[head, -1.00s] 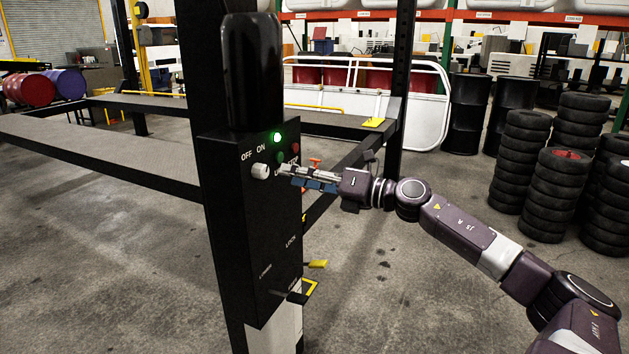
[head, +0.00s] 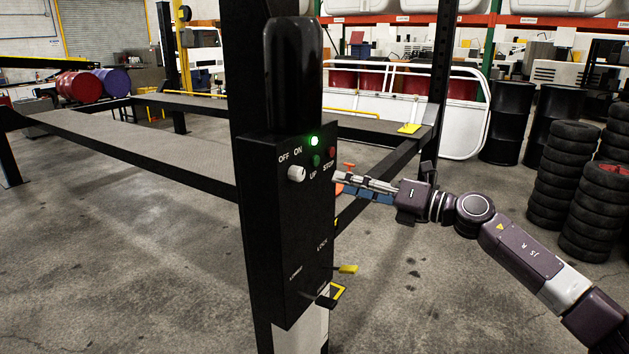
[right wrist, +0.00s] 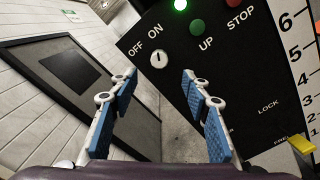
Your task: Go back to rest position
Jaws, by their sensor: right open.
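My right gripper (head: 340,183) is open and empty, just right of the black control box (head: 285,235) in the head view. In the right wrist view its two blue-padded fingers (right wrist: 165,100) stand apart with floor between them. The box carries a white OFF/ON knob (head: 297,174), a lit green lamp (head: 313,141), a green UP button (head: 316,160) and a red STOP button (head: 331,152). The knob also shows in the right wrist view (right wrist: 158,54), beyond the fingers and apart from them. My left gripper is not in view.
The box is on a black lift post (head: 251,60). Yellow-tipped levers (head: 347,268) stick out low on it. Lift runways (head: 140,155) stretch behind to the left. Stacked tires (head: 560,175) and black drums (head: 508,120) stand at the right. The floor between is clear.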

